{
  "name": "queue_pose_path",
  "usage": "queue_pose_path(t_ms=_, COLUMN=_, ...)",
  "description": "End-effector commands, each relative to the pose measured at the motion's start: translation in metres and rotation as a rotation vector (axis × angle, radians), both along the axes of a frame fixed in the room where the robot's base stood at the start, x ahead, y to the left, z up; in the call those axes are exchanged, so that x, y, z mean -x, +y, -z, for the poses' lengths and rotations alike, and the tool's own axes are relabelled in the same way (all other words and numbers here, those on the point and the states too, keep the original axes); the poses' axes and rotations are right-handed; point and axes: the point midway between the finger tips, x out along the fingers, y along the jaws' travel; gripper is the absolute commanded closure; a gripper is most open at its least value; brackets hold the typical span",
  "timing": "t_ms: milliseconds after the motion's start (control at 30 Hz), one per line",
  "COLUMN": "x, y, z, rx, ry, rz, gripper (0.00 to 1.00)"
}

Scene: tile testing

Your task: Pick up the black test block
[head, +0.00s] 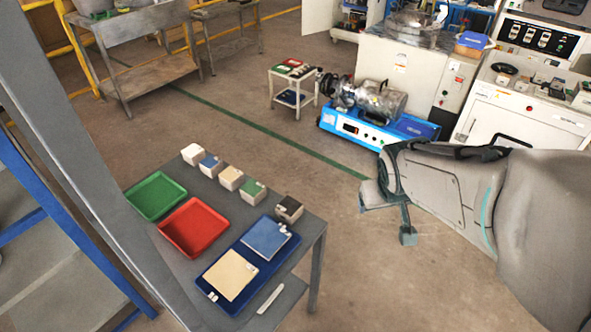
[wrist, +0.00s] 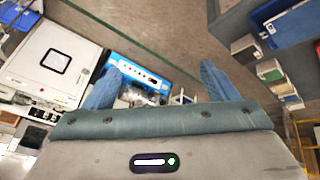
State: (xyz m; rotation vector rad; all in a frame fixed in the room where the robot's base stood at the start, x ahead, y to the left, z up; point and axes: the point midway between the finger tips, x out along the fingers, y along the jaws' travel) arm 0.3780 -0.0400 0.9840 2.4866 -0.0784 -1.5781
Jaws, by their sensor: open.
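The black test block (head: 289,208) is a light grey cube with a black top, standing at the right end of a row of blocks on the grey table (head: 313,235). It also shows in the wrist view (wrist: 245,47), right of my gripper's fingers. My gripper (head: 386,213) is open and empty, out over the floor to the right of the table and apart from the block. In the wrist view its two blue-grey fingers (wrist: 162,75) are spread wide with nothing held between them.
Beside the black block are green-topped (head: 252,191), tan-topped (head: 231,178), blue-topped and white blocks. Green (head: 156,196) and red trays (head: 193,228) and a blue tray (head: 212,274) with tiles fill the table's front. A blue machine (head: 365,132) stands behind. Floor between is clear.

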Motion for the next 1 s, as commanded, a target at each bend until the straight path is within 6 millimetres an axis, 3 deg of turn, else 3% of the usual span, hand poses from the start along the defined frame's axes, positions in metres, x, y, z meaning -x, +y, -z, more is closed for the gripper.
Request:
queue_pose_path(t_ms=33, x=-0.018, y=-0.008, z=0.017, rx=0.031, ry=-0.029, rz=-0.036, gripper=0.20)
queue_pose_path(t_ms=200, x=-0.074, y=-0.016, z=0.056, rx=0.086, ry=-0.164, rz=-0.215, gripper=0.20)
queue_pose_path(t_ms=400, x=-0.115, y=0.009, z=0.110, rx=0.011, ry=-0.307, rz=-0.476, gripper=0.20)
queue_pose_path(t_ms=533, x=-0.122, y=0.037, z=0.143, rx=-0.119, ry=-0.398, rz=-0.636, gripper=0.20)
queue_pose_path(t_ms=700, x=-0.112, y=0.072, z=0.169, rx=-0.329, ry=-0.501, rz=-0.787, gripper=0.20)
queue_pose_path(t_ms=1000, x=-0.097, y=0.101, z=0.177, rx=-0.526, ry=-0.587, rz=-0.877, gripper=0.20)
